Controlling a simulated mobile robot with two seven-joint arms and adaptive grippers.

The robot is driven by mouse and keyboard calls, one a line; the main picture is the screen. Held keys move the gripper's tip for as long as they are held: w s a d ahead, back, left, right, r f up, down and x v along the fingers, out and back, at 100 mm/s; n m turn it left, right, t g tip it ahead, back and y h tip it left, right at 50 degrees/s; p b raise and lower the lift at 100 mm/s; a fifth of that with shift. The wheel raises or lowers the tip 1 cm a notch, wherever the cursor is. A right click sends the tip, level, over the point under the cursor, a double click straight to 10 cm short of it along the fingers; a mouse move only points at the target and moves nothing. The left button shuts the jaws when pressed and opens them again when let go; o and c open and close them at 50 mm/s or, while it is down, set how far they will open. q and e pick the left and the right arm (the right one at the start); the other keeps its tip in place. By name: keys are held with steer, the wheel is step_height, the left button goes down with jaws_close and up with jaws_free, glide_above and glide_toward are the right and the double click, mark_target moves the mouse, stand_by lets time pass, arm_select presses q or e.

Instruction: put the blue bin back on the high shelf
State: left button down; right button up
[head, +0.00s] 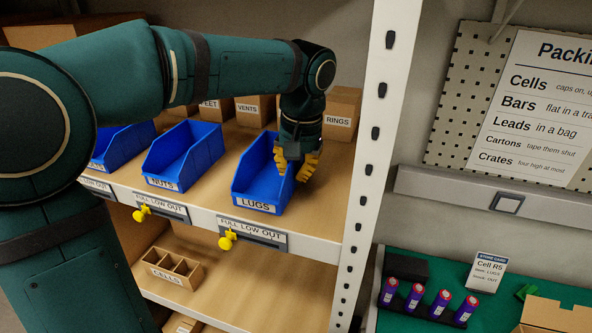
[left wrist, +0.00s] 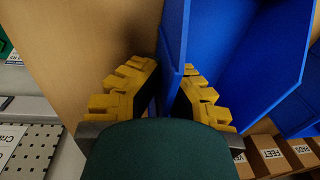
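The blue bin labelled LUGS (head: 258,189) stands upright on the wooden high shelf (head: 222,178), near its front edge and beside the right upright. My left gripper (head: 296,166) is over the bin's right side wall, pointing down, with one yellow finger on each side of that wall. In the left wrist view, the blue wall (left wrist: 174,45) passes between the spread fingers (left wrist: 168,72). They look open; whether either touches the wall is hard to tell. My right gripper is not in view.
A blue NUTS bin (head: 183,157) and another blue bin (head: 122,145) stand to the left. Cardboard boxes, including RINGS (head: 341,112), line the back. The white upright (head: 372,140) is close on the right. Yellow sliders (head: 227,240) sit on the shelf's front edge.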

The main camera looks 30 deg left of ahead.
arm_select(q)
steer(key=shift+f, duration=0.15)
steer(key=c, duration=1.1)
jaws_free()
steer(key=shift+c, duration=0.2)
steer(key=shift+r, duration=0.3)
step_height(320, 180, up, 12)
steer(key=d+p, duration=0.1)
steer(key=shift+d+f+p, duration=0.15)
steer(key=shift+p, duration=0.2)
